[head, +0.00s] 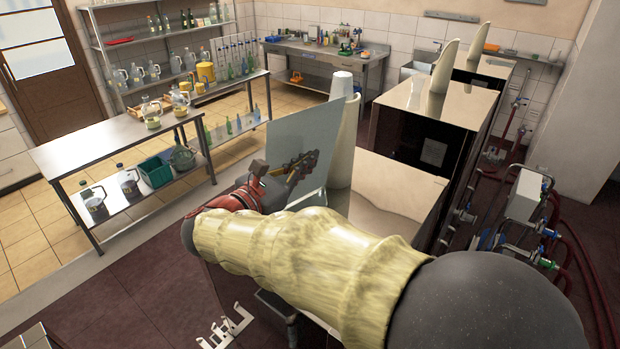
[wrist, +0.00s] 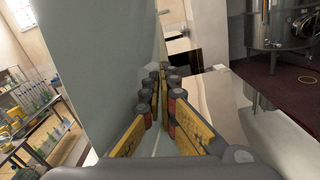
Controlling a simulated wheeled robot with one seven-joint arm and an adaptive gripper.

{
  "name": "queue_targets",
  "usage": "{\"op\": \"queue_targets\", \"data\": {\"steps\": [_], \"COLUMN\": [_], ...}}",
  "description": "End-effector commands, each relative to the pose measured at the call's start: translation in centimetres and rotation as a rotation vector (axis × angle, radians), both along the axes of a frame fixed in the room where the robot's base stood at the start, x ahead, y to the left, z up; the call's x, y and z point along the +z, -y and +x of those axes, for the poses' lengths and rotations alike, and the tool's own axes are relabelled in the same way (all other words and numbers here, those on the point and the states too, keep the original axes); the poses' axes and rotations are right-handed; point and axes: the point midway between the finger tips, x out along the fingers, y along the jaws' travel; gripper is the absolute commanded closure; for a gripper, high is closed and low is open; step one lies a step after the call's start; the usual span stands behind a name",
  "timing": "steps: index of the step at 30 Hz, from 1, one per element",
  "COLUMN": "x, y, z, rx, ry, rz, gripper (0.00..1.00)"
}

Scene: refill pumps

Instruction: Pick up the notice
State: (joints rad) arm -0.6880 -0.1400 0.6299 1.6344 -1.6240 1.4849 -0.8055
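The notice (head: 300,129) is a thin, flat, pale grey-green sheet with no visible writing. It stands upright at my gripper (head: 303,163), near the middle of the head view. In the wrist view the notice (wrist: 95,70) fills much of the left side. My gripper (wrist: 163,85) has yellow fingers with dark and red pads, close together there. The sheet runs in between them, so the gripper looks shut on it. One finger lies in front of the sheet in the head view; the other is mostly hidden.
A steel table (head: 95,148) with jugs and bottles is at left. Pipes and hoses (head: 560,235) run at right. Tiled floor (head: 40,225) is open at left.

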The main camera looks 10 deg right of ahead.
Motion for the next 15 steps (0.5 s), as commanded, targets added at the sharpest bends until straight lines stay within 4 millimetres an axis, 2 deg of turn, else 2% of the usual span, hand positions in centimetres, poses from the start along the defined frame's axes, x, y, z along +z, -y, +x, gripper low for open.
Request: {"op": "queue_targets", "data": {"steps": [11,15], "x": [0.0,0.0], "y": [0.0,0.0], "z": [0.0,0.0], "rx": [0.0,0.0], "ry": [0.0,0.0], "rz": [0.0,0.0], "gripper": [0.76,0.76]}}
